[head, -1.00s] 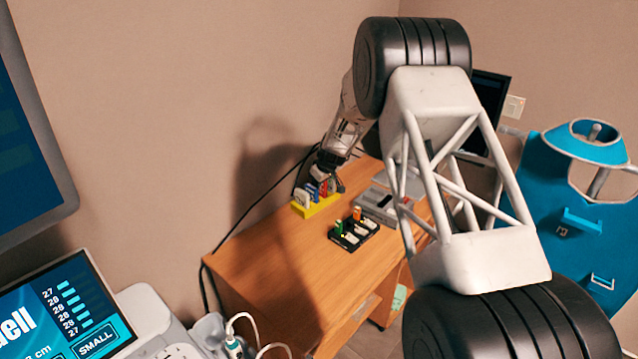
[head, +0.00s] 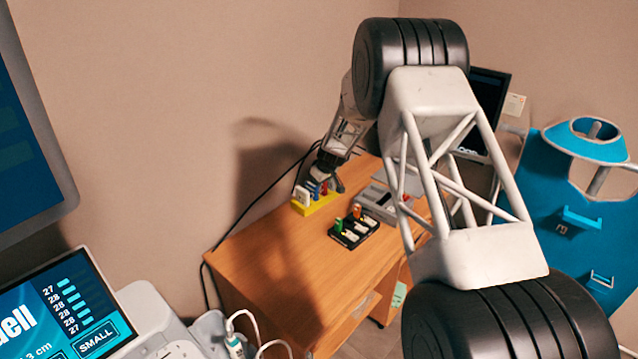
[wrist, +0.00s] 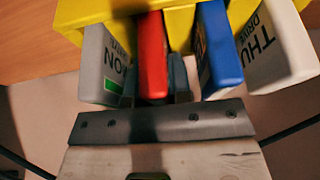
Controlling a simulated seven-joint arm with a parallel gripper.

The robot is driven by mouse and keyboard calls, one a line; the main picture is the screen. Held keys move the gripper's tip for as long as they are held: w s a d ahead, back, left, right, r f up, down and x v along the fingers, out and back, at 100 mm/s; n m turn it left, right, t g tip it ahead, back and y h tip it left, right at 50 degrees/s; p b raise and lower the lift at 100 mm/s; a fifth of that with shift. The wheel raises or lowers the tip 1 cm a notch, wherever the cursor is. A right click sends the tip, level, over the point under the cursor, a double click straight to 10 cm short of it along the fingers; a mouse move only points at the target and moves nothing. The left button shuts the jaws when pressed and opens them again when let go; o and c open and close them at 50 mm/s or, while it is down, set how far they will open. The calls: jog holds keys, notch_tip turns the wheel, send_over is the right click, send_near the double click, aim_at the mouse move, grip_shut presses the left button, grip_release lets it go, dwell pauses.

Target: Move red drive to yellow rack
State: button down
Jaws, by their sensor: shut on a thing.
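The yellow rack (head: 318,207) stands at the back left of the wooden desk and also spans the top of the wrist view (wrist: 100,12). The red drive (wrist: 152,50) is upright at the rack, its far end meeting the yellow body; how deep it sits is hidden. It lies between a grey drive (wrist: 103,65) and a blue drive (wrist: 219,50), with a white drive (wrist: 280,50) beyond the blue one. My gripper (wrist: 155,88) is shut on the red drive, its dark fingers on both sides. In the head view my gripper (head: 325,172) is just above the rack.
A black rack (head: 345,240) holding a green drive (head: 338,225) and an orange drive (head: 357,212) stands nearer on the desk (head: 265,255). A grey device (head: 375,205) lies behind it. The desk's front left part is clear. A wall is close behind the yellow rack.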

jog(key=c, duration=1)
grip_release()
jog(key=shift+o, duration=1)
jog(key=shift+f, duration=0.1)
jog(key=shift+r, duration=3.55)
